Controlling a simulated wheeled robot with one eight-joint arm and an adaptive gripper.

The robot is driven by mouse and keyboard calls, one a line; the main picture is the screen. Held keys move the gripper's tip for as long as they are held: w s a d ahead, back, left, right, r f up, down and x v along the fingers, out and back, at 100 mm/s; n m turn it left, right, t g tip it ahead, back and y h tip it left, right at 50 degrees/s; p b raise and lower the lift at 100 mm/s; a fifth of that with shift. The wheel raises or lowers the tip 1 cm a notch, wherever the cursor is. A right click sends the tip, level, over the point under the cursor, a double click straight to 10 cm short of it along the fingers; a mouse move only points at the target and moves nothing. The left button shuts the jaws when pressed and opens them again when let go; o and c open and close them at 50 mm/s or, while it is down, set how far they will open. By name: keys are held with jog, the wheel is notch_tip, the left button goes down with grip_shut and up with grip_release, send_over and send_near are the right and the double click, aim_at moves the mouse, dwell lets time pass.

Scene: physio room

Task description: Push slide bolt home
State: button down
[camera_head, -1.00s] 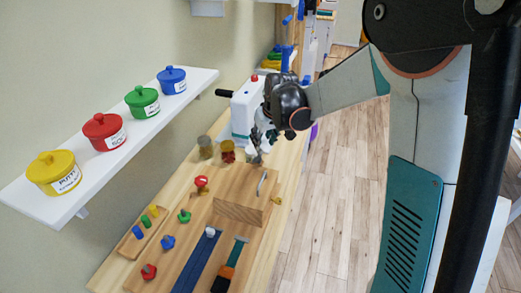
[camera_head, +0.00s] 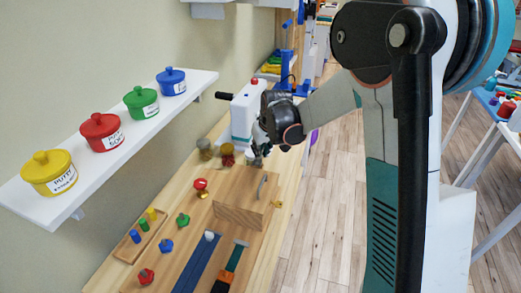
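A wooden activity board (camera_head: 178,262) lies on the long bench. A raised wooden block (camera_head: 240,214) at its far right carries a slim grey metal bar (camera_head: 262,186) on top. A small brass piece (camera_head: 277,204) sticks out at the block's right side. I cannot tell for sure which of these is the slide bolt. My gripper (camera_head: 257,156) is beyond the block, above the far part of the bench and apart from the metal bar. Its fingers are small and dark here, so I cannot tell whether they are open.
Coloured knobs, pegs and straps sit on the board. Two jars (camera_head: 227,154) and a white device (camera_head: 243,112) stand behind, close to my gripper. A shelf with putty pots (camera_head: 101,133) runs along the left wall. Open floor lies right of the bench.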

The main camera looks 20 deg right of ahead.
aim_at(255, 162)
jog(key=shift+s+a, duration=0.5)
jog(key=shift+s, duration=0.2)
jog(key=shift+s+a, duration=0.45)
jog(key=shift+s, duration=0.25)
jog(key=c, duration=1.9)
grip_release()
jog(key=o, duration=0.4)
jog(key=shift+c, duration=0.2)
jog(key=v, duration=1.2)
jog(key=s+d+r+m+t, duration=0.1)
jog(key=s+r+m+t, duration=0.1)
jog(key=s, duration=2.4)
jog(key=shift+d+r+t+h, duration=0.2)
jog(key=shift+r+t+h, duration=0.2)
